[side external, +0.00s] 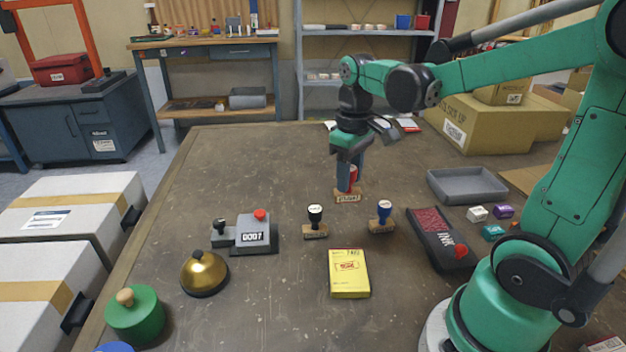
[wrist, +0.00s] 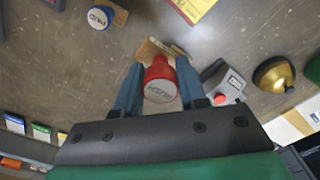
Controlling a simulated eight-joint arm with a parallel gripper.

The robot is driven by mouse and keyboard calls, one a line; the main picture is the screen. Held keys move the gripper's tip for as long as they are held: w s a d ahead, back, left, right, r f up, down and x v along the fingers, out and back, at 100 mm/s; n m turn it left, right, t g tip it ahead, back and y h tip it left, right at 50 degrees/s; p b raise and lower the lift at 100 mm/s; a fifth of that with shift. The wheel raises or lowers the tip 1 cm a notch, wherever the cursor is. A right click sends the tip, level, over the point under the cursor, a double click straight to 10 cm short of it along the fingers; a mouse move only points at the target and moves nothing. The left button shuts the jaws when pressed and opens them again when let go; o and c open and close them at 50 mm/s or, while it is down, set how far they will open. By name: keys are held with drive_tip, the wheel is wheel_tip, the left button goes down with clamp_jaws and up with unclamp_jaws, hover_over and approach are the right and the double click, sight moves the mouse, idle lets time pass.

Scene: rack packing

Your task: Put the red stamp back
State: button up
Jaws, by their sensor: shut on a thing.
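The red stamp (side external: 352,174) has a red handle and a wooden base (side external: 347,196) with lettering. My gripper (side external: 350,180) points down and is shut on its handle, with blue fingers on either side. In the wrist view the round red top (wrist: 160,85) sits between the fingers of my gripper (wrist: 157,90), and part of the wooden base shows beyond it. The stamp looks upright; I cannot tell whether its base touches the table. A black-handled stamp (side external: 315,222) and a blue-handled stamp (side external: 382,217) stand apart in front of it.
A numbering device (side external: 256,235), brass bell (side external: 204,273) and green knobbed object (side external: 135,314) are at left. A yellow pad (side external: 349,273) lies in front, a red ink pad (side external: 440,238) right, and an empty grey tray (side external: 467,186) behind it. The table's back left is clear.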

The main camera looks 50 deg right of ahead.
wheel_tip(320, 180, down, 9)
drive_tip(key=shift+f, duration=0.1)
idle(0.4)
drive_tip(key=shift+f, duration=0.15)
drive_tip(key=o, duration=1)
wheel_tip(320, 180, up, 12)
drive_tip(key=shift+r, duration=0.1)
drive_tip(key=shift+a, duration=0.3)
drive_tip(key=a+f+t, duration=0.1)
drive_tip(key=a+t, duration=0.6)
drive_tip(key=a, duration=0.1)
drive_tip(key=shift+s, duration=0.4)
drive_tip(key=shift+f, duration=0.1)
